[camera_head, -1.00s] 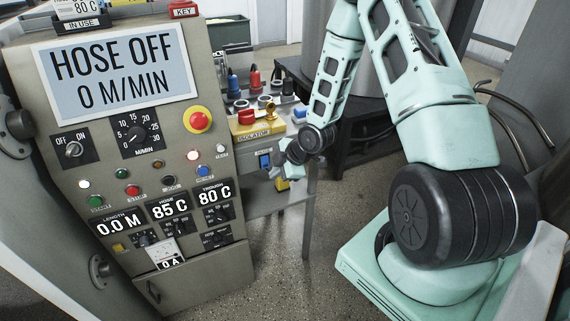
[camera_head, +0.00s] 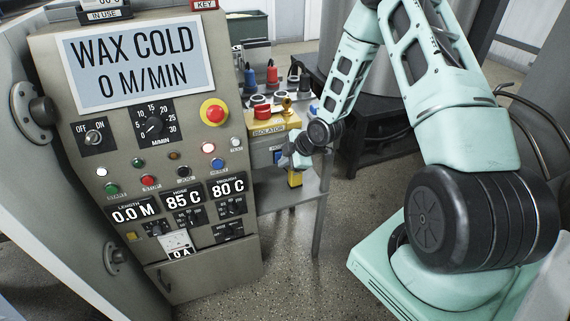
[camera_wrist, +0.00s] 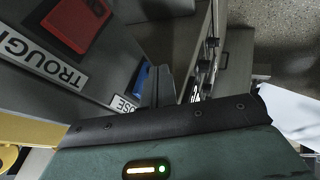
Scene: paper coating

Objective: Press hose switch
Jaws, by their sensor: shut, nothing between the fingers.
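The hose switch (camera_wrist: 142,78) shows in the wrist view as a blue rocker beside a partly hidden label ending in "OSE". In the head view a blue switch (camera_head: 278,156) shows on the grey box below the isolator, largely behind my gripper (camera_head: 289,162). In the wrist view my gripper's fingers (camera_wrist: 160,86) are shut with nothing between them, close beside the blue rocker. I cannot tell whether they touch it. The panel display (camera_head: 137,70) reads "WAX COLD, 0 M/MIN".
A red switch (camera_wrist: 76,24) labelled "TROUGH" sits near the hose switch. The yellow isolator (camera_head: 275,121) is just above my gripper. The grey control panel (camera_head: 215,255) with a red stop button (camera_head: 213,112) stands to the left. Open floor lies in front.

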